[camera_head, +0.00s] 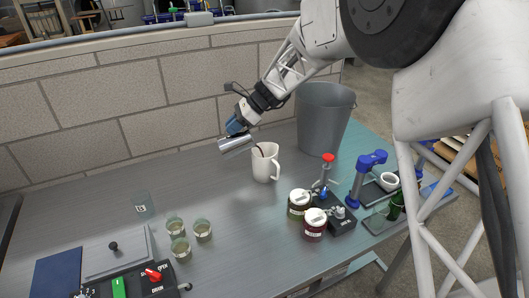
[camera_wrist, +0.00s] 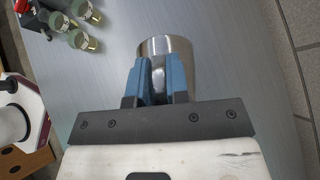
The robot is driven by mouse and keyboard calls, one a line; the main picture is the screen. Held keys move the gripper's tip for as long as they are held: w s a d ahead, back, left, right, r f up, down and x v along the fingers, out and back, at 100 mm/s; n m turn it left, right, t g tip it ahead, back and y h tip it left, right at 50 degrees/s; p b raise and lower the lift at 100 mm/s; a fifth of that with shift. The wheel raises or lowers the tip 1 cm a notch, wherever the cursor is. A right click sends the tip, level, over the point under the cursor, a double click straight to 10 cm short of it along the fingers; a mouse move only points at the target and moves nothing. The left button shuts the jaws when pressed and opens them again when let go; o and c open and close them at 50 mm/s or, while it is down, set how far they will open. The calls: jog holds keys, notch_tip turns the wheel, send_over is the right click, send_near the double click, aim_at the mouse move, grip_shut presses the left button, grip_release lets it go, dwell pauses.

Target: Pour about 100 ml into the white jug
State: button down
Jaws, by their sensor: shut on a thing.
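My gripper (camera_head: 236,128), with blue fingers, is shut on a shiny metal cup (camera_head: 235,144). The cup is tilted almost onto its side, above the table and just left of the white jug (camera_head: 264,165). The cup's right end is close to the jug's mouth. A thin dark streak shows at the jug's mouth; I cannot tell if it is liquid or an object. The jug stands upright, handle to the right. Its inside and fill level are hidden. In the wrist view the cup (camera_wrist: 168,46) sits between the blue fingers (camera_wrist: 158,80); its contents are not visible.
A grey bucket (camera_head: 323,118) stands behind the jug to the right. Two lidded jars (camera_head: 314,228) and a blue-handled device (camera_head: 366,165) stand at the right. Several small glasses (camera_head: 179,247) and a switch panel (camera_head: 135,284) are at the front left. The table's left middle is clear.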

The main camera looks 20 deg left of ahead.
aim_at(221, 138)
jog(key=shift+w+d+r+g+y, duration=0.25)
jog(key=shift+w+d, duration=0.1)
jog(key=shift+d, duration=0.15)
jog(key=shift+w+d+r+g+y, duration=0.15)
jog(key=shift+w+d+y, duration=0.15)
jog(key=shift+d, duration=0.2)
dwell(0.6)
jog(key=shift+p, duration=0.3)
jog(key=shift+s+a+f+t+h, duration=0.2)
jog(key=shift+s+a+h, duration=0.15)
jog(key=shift+a, duration=0.25)
jog(key=shift+s+a+f+t+h, duration=0.2)
jog(key=shift+s+a, duration=0.2)
jog(key=shift+a, duration=0.15)
jog(key=shift+s+a+r+t+h, duration=0.1)
jog(key=shift+s+a+t+h, duration=0.15)
jog(key=shift+a+t+h, duration=0.4)
jog(key=shift+d+h, duration=0.15)
jog(key=shift+h, duration=0.1)
jog(key=shift+s+a+f+t+h, duration=0.2)
jog(key=shift+a+f+t+h, duration=0.1)
jog(key=shift+f+h, duration=0.2)
jog(key=shift+s+a+f+t+h, duration=0.2)
jog(key=shift+a+f+h, duration=0.15)
jog(key=shift+f, duration=0.2)
jog(key=shift+f+h, duration=0.2)
jog(key=shift+h, duration=0.15)
